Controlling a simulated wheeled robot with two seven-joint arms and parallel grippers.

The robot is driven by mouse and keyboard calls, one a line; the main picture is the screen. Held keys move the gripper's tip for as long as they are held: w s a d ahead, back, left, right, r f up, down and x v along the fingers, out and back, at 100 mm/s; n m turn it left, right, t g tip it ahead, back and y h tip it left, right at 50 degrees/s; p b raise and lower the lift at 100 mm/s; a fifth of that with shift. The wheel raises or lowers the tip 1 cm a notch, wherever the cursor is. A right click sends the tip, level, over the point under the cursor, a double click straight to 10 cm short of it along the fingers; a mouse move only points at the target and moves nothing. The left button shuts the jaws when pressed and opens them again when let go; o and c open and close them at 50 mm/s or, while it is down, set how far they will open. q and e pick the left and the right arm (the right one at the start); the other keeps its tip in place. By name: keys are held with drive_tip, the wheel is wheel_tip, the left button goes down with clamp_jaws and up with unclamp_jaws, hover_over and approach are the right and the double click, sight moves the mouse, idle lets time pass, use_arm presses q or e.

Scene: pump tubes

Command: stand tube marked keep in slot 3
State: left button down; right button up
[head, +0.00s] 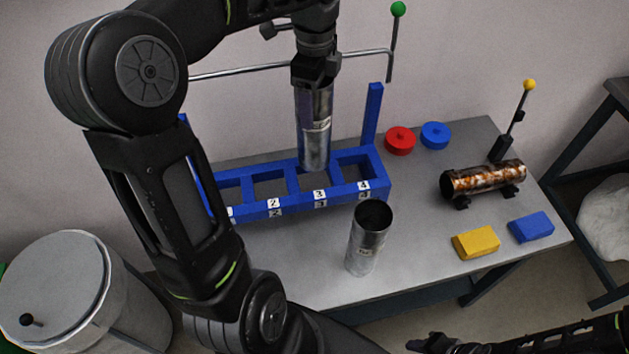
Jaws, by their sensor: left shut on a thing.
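My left gripper (316,72) is shut on the upper end of a grey metal tube (314,140). The tube hangs upright over slot 3 of the blue rack (341,195); its lower end is at the slot opening, and I cannot tell how deep it reaches. It has a small pale label, too small to read. A second grey metal tube (367,238) stands upright, open end up, on the table in front of the rack. Its label is also too small to read. My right gripper (432,342) shows only partly at the bottom edge.
The grey table (300,262) also holds a red disc (400,140), a blue disc (435,135), a rusty tube (484,179) lying on supports, a yellow block (475,243) and a blue block (531,227). A grey drum (70,290) stands at lower left. Slots 2 and 4 look empty.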

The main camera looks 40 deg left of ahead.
sight(315, 159)
use_arm(q)
wheel_tip(315, 159, down, 13)
drive_tip(key=shift+r+p, duration=0.1)
drive_tip(key=shift+p, duration=0.25)
drive_tip(key=shift+f, duration=2.2)
drive_tip(key=shift+f, duration=0.2)
drive_tip(key=shift+c, duration=1.2)
unclamp_jaws()
drive_tip(key=shift+r, duration=0.1)
